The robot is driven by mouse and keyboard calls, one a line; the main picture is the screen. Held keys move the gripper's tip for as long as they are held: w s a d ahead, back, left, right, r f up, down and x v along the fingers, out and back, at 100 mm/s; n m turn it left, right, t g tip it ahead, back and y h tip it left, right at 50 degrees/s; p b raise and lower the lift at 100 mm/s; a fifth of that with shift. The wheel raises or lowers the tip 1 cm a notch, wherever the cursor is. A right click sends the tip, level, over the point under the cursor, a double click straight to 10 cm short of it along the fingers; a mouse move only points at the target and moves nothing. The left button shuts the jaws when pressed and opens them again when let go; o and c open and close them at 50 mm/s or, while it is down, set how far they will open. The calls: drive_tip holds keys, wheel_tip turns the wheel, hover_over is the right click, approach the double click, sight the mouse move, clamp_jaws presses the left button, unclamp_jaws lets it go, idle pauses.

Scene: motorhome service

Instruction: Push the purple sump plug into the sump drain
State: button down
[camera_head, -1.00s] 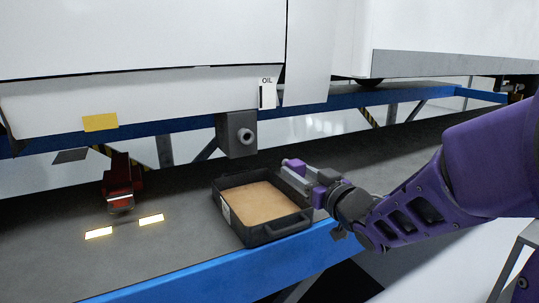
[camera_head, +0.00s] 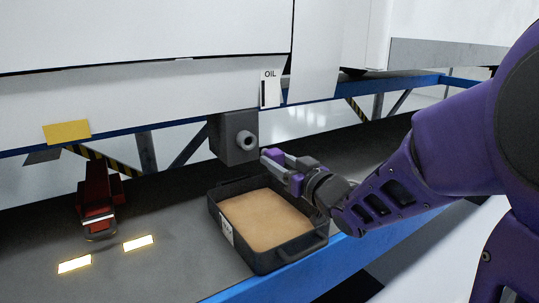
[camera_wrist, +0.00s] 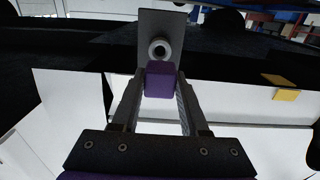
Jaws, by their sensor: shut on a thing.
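The sump drain is a short grey round spout (camera_head: 245,140) with a dark bore, on a dark grey box (camera_head: 226,146) under the white vehicle body. In the wrist view the drain (camera_wrist: 159,49) lies just beyond the plug. My gripper (camera_head: 278,162) is shut on the purple sump plug (camera_wrist: 160,80), a small block between the fingertips. In the head view the plug and drain are close, with the plug slightly lower and to the right. The wrist view shows the plug covering the drain's near edge. I cannot tell whether they touch.
A black tray (camera_head: 228,232) of brown liquid stands on the grey platform below the drain. A red jack-like object (camera_head: 98,208) stands at left. A blue beam (camera_head: 350,258) edges the platform. An OIL label (camera_head: 270,88) hangs above right of the drain.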

sight(264, 152)
drive_tip(key=shift+w+a, duration=0.1)
idle(0.4)
drive_tip(key=shift+b+x, duration=0.6)
drive_tip(key=shift+x, duration=2.25)
drive_tip(key=shift+w, duration=0.1)
drive_tip(key=shift+x, duration=1.8)
drive_tip(key=shift+a, duration=0.1)
drive_tip(key=shift+c, duration=1.7)
unclamp_jaws()
